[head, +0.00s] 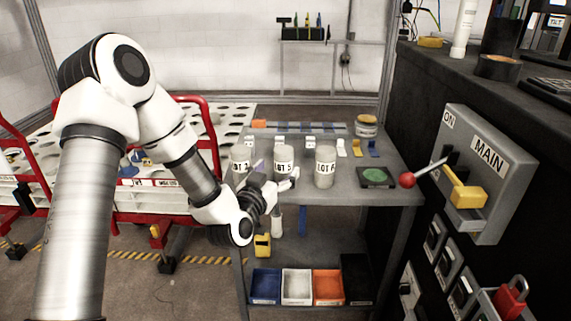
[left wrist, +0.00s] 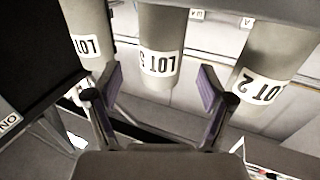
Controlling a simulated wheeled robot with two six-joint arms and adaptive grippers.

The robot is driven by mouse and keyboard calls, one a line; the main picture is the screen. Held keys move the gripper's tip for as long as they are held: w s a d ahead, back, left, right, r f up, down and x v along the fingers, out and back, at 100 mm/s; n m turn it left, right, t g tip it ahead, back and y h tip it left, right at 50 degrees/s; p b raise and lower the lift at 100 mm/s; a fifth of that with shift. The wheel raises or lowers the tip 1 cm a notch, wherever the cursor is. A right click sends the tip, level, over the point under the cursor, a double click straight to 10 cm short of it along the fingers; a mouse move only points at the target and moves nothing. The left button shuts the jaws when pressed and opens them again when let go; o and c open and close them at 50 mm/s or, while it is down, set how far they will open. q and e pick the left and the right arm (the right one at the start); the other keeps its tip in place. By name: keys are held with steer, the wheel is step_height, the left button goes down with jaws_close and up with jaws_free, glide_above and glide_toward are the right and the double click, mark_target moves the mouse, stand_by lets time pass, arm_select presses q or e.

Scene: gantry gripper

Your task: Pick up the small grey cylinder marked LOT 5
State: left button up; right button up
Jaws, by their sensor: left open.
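The small grey cylinder marked LOT 5 (head: 284,155) stands upright on the grey table, in the middle of a row of three. The cylinder marked LOT 2 (head: 241,153) is to its left, and another LOT cylinder (head: 325,168) is to its right. My left gripper (head: 275,177) is open and empty at the near side of LOT 5, overlapping its lower part in the head view. In the left wrist view LOT 5 (left wrist: 163,28) appears inverted, ahead of and between the spread fingers of my left gripper (left wrist: 162,92). My right gripper is out of view.
The grey table (head: 340,192) also holds a green-topped pad (head: 376,177), a jar (head: 366,126) and small coloured pieces behind the cylinders. A MAIN switch box (head: 488,160) with a red-knobbed lever (head: 407,180) stands right. Bins, including an orange one (head: 328,287), sit below.

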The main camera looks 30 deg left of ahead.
mark_target(280, 167)
arm_select(q)
steer(key=w, duration=0.2)
steer(key=w+a, duration=0.1)
steer(key=w, duration=0.1)
steer(key=shift+w+f, duration=0.2)
steer(key=shift+w, duration=0.15)
jaws_close()
